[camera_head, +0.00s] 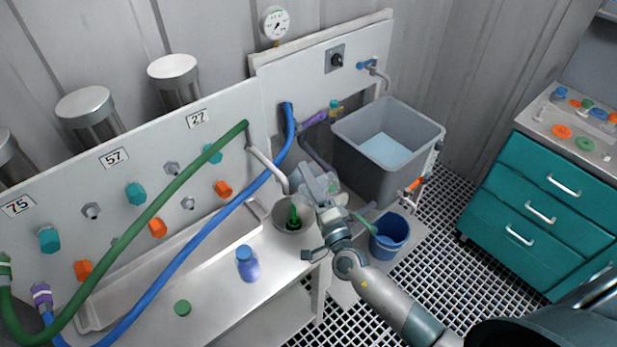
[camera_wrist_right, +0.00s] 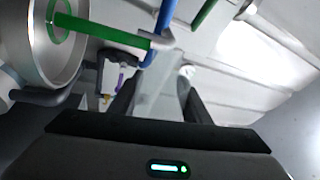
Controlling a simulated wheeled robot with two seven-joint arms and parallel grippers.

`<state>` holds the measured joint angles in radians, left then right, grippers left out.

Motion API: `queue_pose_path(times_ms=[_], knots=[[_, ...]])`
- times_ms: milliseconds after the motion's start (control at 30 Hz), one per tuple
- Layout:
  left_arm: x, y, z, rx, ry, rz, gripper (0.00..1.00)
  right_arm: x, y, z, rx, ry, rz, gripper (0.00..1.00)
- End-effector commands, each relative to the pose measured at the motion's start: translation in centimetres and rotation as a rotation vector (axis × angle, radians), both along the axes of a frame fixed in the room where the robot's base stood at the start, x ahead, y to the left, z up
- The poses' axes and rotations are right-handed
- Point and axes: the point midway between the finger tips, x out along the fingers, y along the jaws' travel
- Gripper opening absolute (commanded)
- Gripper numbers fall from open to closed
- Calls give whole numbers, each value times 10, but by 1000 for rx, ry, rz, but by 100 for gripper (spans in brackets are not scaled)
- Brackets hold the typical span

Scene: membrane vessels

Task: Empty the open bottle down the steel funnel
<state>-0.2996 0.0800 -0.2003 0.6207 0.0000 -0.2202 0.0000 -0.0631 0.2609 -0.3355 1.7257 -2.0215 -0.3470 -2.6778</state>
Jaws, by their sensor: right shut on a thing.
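My right gripper (camera_head: 318,192) is shut on the clear open bottle (camera_wrist_right: 160,95). It holds the bottle tilted beside and above the steel funnel (camera_head: 283,224). In the right wrist view, a green streak (camera_wrist_right: 110,32) like poured liquid runs from the bottle's mouth into the round funnel (camera_wrist_right: 20,50), with a green ring inside it. The streak also shows upright over the funnel in the head view. The gripper hides much of the bottle in the head view. A loose green cap (camera_head: 182,307) lies on the bench. My left gripper is out of view.
A closed blue bottle (camera_head: 246,262) stands on the bench left of the funnel. A grey tank (camera_head: 350,150) stands behind right, and a blue bucket (camera_head: 390,236) right of the gripper. Green (camera_head: 150,215) and blue (camera_head: 200,240) hoses cross the panel at left.

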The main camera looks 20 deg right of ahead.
Motion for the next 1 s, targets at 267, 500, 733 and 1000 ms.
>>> queue_pose_path(times_ms=[267,500,733,1000], knots=[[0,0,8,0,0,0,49,0,2,5,-61,-4,1,17],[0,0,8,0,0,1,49,0,2,4,-71,-3,-1,17],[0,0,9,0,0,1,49,0,2,4,-72,-3,0,17],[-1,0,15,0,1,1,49,0,3,8,-111,-5,-1,17]])
